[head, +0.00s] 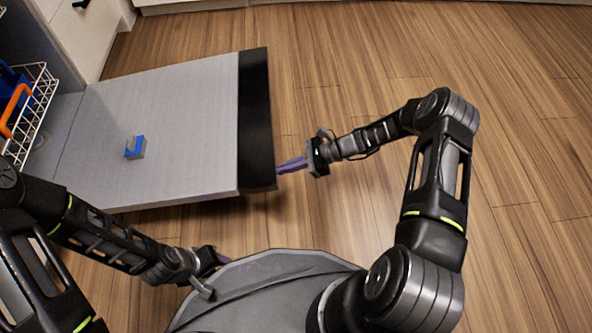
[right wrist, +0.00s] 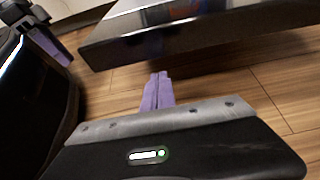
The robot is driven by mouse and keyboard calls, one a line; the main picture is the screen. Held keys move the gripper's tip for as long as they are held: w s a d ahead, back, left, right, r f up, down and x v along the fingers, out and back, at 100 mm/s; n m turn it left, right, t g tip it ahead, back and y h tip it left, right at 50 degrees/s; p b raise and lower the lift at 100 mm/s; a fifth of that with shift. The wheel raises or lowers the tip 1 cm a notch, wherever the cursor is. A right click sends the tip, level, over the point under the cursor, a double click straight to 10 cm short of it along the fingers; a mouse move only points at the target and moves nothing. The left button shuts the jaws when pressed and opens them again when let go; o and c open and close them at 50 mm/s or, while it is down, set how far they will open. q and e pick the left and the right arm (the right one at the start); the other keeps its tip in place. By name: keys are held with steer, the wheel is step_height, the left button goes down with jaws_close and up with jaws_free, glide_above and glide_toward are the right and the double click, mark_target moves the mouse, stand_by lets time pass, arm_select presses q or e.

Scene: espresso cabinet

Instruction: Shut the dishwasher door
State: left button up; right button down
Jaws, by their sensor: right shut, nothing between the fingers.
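The dishwasher door (head: 185,95) is open and lies about flat, with its grey inner face up and a black strip (head: 256,110) along its outer edge. A blue and grey dispenser piece (head: 134,147) sits on it. My right gripper (head: 279,167) is shut and empty, its purple fingers pointing at the near part of the black edge; contact cannot be told. In the right wrist view its fingers (right wrist: 158,78) are together, below the door edge (right wrist: 200,40) in the picture. My left gripper (head: 222,260) is low in front of the door, partly hidden; its fingers also show in the right wrist view (right wrist: 48,45).
A white wire rack (head: 38,100) with blue and orange items is inside the dishwasher at the left. White cabinet fronts (head: 88,30) stand behind it. The wooden floor (head: 340,60) right of the door is clear.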

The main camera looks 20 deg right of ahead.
steer(key=shift+a+r, duration=0.2)
steer(key=shift+r, duration=0.8)
steer(key=shift+r, duration=0.1)
